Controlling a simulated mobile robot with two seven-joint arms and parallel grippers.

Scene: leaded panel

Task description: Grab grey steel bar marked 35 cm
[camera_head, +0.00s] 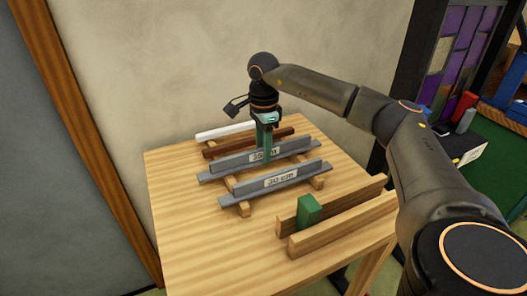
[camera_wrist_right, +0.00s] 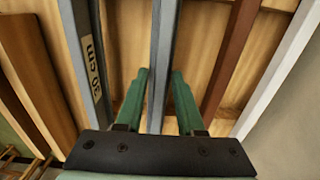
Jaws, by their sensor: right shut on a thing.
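The grey steel bar marked 35 cm (camera_head: 232,164) lies across the wooden supports on the table. Its label is partly covered by a green finger. My right gripper (camera_head: 267,148) points down at the bar's middle, with its green fingers shut on it. In the right wrist view the bar (camera_wrist_right: 163,35) runs between the two fingertips (camera_wrist_right: 159,82). The bar appears still at the height of its supports. My left gripper is not in view.
A grey bar marked 30 cm (camera_head: 292,179) lies in front, parallel to it. A brown bar (camera_head: 222,148) and a white bar (camera_head: 225,131) lie behind. Two wooden rails (camera_head: 345,222) with a green block (camera_head: 309,210) stand at the front right. The table's left front (camera_head: 195,245) is clear.

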